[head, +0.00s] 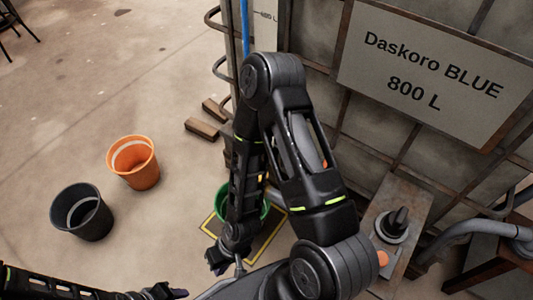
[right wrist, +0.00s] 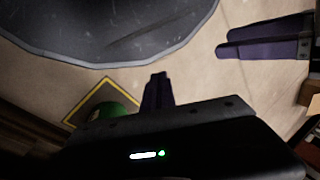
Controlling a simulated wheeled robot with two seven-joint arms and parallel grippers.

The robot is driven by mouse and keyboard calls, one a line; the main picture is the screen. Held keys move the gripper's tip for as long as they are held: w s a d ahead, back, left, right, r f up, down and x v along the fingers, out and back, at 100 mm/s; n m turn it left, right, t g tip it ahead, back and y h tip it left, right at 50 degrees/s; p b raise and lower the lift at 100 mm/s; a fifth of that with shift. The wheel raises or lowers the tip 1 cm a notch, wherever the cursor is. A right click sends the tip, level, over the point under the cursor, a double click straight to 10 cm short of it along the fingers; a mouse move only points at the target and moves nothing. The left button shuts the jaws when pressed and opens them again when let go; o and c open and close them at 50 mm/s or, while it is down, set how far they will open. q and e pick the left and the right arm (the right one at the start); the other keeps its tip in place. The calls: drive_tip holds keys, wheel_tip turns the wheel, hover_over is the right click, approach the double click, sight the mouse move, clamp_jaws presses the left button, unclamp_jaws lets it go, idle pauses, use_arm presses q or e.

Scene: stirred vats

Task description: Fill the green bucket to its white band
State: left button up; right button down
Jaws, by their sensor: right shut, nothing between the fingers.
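The green bucket (head: 221,202) stands on the floor inside a yellow-outlined square, left of the vat's frame. My right arm hides much of it in the head view, and its white band and contents cannot be made out. It also shows small in the right wrist view (right wrist: 117,109). My right gripper (head: 214,267) is shut and empty, apart from the bucket and in front of it. Its purple fingers show in the right wrist view (right wrist: 158,88). My left gripper (head: 172,292) is low at the bottom edge; its fingers also show in the right wrist view (right wrist: 262,40).
A sign (head: 430,75) on the caged vat reads "Daskoro BLUE 800 L". A box with a black knob (head: 397,222) and an orange button (head: 383,258) stands at right. An orange bucket (head: 140,168) and a dark bucket (head: 92,218) stand at left.

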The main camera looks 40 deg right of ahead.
use_arm(q)
drive_tip(key=shift+o, duration=0.5)
use_arm(e)
drive_tip(key=shift+a, duration=0.1)
drive_tip(key=w+d+r+n+h, duration=0.1)
drive_tip(key=w+d+r+n, duration=0.2)
drive_tip(key=w+d+r, duration=0.7)
use_arm(q)
drive_tip(key=shift+r+p, duration=0.7)
drive_tip(key=shift+p, duration=0.05)
use_arm(e)
drive_tip(key=w+d+r+n+h, duration=0.2)
drive_tip(key=w+d+r+h, duration=0.1)
drive_tip(key=d+r, duration=1.2)
drive_tip(key=shift+w+d+r+g, duration=0.2)
drive_tip(key=shift+w+r+g, duration=0.25)
drive_tip(key=shift+r, duration=0.3)
use_arm(q)
wheel_tip(320, 180, down, 4)
drive_tip(key=b, duration=0.3)
drive_tip(key=shift+r+b, duration=0.15)
drive_tip(key=shift+b, duration=0.2)
use_arm(e)
wheel_tip(320, 180, down, 14)
drive_tip(key=shift+f, duration=0.1)
